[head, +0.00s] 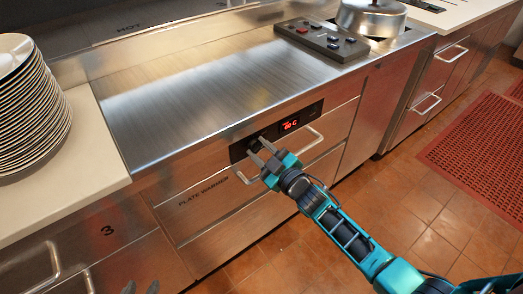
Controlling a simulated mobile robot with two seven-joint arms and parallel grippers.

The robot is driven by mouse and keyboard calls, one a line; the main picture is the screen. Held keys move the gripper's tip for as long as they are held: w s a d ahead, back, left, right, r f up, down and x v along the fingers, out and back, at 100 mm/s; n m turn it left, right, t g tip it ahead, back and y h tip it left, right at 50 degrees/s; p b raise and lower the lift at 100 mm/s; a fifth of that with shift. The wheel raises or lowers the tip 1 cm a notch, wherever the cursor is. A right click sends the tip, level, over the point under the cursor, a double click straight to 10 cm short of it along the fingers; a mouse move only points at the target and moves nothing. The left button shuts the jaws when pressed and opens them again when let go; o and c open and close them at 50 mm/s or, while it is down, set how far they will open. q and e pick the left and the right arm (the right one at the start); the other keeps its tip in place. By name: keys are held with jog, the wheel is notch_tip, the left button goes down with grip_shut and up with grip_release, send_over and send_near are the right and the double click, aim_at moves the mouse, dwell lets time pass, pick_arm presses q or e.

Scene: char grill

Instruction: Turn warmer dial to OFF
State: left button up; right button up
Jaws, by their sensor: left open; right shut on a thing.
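The plate warmer's black control panel (238,152) is on the front of the steel counter, with a red lit display (290,124) to the right of the dial. The small dark warmer dial (253,144) is at the panel's left part, mostly hidden by my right gripper's fingers. My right gripper (260,151) is at the panel with its fingers shut on the dial. The dial's marked position cannot be read.
A curved drawer handle (314,138) is close right of my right gripper. A plate stack (32,105) stands on the left counter. A black button box (322,41) and a steel pot (371,18) are at the back. The steel top (190,90) is clear.

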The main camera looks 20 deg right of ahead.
jog(key=n, duration=0.2)
jog(key=shift+f+n+b, duration=0.1)
jog(key=shift+n+b, duration=0.2)
jog(key=shift+n, duration=0.1)
jog(key=n, duration=0.2)
jog(key=shift+f+n+b, duration=0.1)
jog(key=shift+n+b, duration=0.25)
jog(key=shift+n, duration=0.05)
jog(key=n+b, duration=0.1)
jog(key=n, duration=0.2)
jog(key=shift+a, duration=0.1)
pick_arm(q)
jog(key=shift+w+d+f+h+b, duration=0.15)
jog(key=shift+w+d+f+b, duration=0.1)
jog(key=shift+d, duration=0.15)
jog(key=shift+w+d+f+h+b, duration=0.1)
jog(key=shift+w+d+f+h, duration=0.05)
jog(key=shift+d+f, duration=0.15)
pick_arm(e)
jog(key=shift+n, duration=1.2)
jog(key=o, duration=1)
pick_arm(q)
jog(key=shift+r, duration=0.1)
pick_arm(e)
jog(key=shift+s, duration=0.1)
